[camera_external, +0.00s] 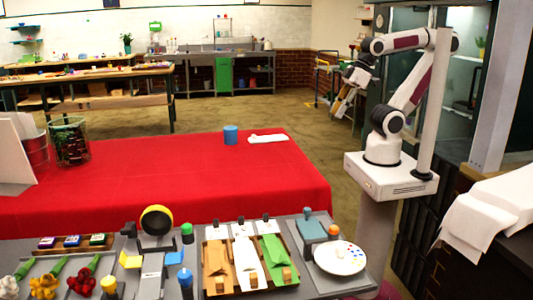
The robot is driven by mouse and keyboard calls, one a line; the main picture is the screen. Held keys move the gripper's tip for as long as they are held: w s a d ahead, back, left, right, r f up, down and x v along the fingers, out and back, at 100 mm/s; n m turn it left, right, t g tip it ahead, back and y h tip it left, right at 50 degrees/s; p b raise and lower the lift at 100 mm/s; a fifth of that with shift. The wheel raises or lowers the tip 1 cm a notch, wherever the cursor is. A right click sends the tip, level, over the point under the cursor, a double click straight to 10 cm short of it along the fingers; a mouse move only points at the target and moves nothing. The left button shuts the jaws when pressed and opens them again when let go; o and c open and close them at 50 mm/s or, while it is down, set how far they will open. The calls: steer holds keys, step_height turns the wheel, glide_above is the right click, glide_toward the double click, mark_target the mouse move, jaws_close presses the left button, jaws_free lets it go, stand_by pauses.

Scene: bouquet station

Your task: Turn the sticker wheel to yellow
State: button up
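The sticker wheel seems to be the round white disc (340,257) with small coloured dots around its edge, lying flat at the right end of the grey station top. Its dots are too small to tell which colour is selected. My gripper (343,103) hangs in the air at the upper right, far above and behind the disc, touching nothing. Its fingers are too small to tell whether they are open or shut.
A teal block (310,229) with an orange knob stands beside the disc. Paper-wrap trays (243,262), a black-and-yellow roll (156,219), a blue bottle (186,282) and flowers (81,284) fill the station leftward. The red table (180,175) behind is mostly clear.

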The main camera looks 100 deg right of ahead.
steer(key=w+a+f+m+g+y, duration=0.15)
steer(key=a+f, duration=0.25)
steer(key=a, duration=1.3)
steer(key=w+a+f+g+y, duration=0.1)
steer(key=a+f+y, duration=0.25)
steer(key=a, duration=1.45)
steer(key=w+a+f+m+g+y, duration=0.15)
steer(key=a+f, duration=0.25)
steer(key=a, duration=1.3)
steer(key=a+f+m+t, duration=0.3)
steer(key=a+f+m, duration=0.1)
steer(key=a+m, duration=0.35)
steer(key=a+f+m+t, duration=0.3)
steer(key=a+f+m, duration=0.25)
steer(key=a, duration=0.25)
steer(key=w+d+r+m+t+h, duration=0.2)
steer(key=d+m, duration=0.4)
steer(key=m, duration=0.5)
steer(key=w+d+r+m+t+h, duration=0.2)
steer(key=w+d+m+h, duration=0.3)
steer(key=m, duration=0.6)
steer(key=shift+w+d+r+t+h, duration=0.2)
steer(key=shift+d+r+t+h, duration=0.15)
steer(key=shift+d+t+h, duration=0.7)
